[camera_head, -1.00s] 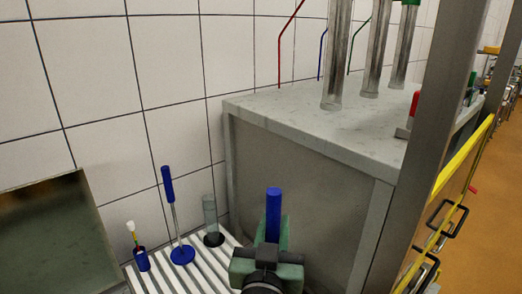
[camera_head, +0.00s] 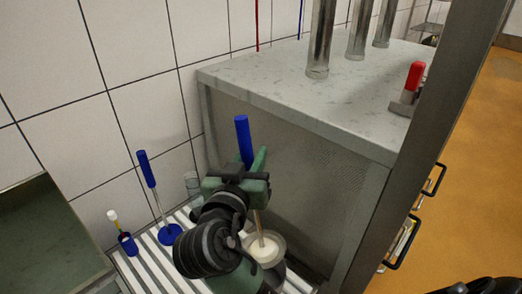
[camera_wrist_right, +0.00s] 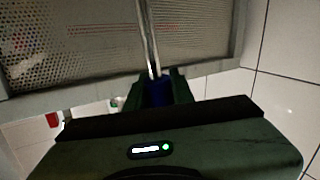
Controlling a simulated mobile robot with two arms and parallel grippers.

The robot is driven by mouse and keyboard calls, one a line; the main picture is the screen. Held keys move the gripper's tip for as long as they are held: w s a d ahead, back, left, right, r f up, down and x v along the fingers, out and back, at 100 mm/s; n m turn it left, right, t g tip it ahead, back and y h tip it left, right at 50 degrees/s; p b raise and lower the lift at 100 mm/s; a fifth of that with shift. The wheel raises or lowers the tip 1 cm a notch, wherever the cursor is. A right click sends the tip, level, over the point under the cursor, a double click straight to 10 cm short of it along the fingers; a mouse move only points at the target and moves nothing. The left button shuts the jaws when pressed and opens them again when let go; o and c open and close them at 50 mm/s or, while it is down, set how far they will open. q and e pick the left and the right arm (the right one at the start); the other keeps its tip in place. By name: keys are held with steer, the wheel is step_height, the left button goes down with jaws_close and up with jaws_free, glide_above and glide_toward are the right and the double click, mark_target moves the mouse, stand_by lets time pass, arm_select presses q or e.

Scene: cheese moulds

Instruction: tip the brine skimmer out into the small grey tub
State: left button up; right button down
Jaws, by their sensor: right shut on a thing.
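My right gripper (camera_head: 243,180) is shut on a blue handle (camera_head: 243,138), which I take for the brine skimmer's; the handle stands up, slightly tilted, above the jaws. In the right wrist view the handle (camera_wrist_right: 158,92) sits between the fingers, with a thin metal rod (camera_wrist_right: 148,35) running from it. Below the gripper, a rod (camera_head: 259,229) reaches down to a small grey round tub (camera_head: 279,264) with white contents. The skimmer's head is hidden, and I cannot tell whether it touches the tub. My left gripper is not in view.
On the white slatted surface (camera_head: 150,262) stand another blue-handled tool with a blue disc (camera_head: 169,235), a small blue holder (camera_head: 128,244) and a clear cylinder (camera_head: 192,183). A grey bench (camera_head: 290,90) with a perforated side stands close behind. A steel post (camera_head: 415,120) rises at right.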

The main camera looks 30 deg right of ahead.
steer(key=w+a+f+n+g+p, duration=0.25)
steer(key=w+p, duration=0.25)
steer(key=w, duration=0.4)
steer(key=w+a+f+n+g+b, duration=0.2)
steer(key=w+f+b, duration=0.3)
steer(key=f, duration=0.3)
steer(key=w+a+f+n+g+b, duration=0.2)
steer(key=w+f+n+b, duration=0.2)
steer(key=f, duration=0.5)
steer(key=shift+w+a+g+b, duration=0.3)
steer(key=shift+w+b, duration=0.25)
steer(key=shift+w, duration=0.5)
steer(key=shift+d, duration=0.1)
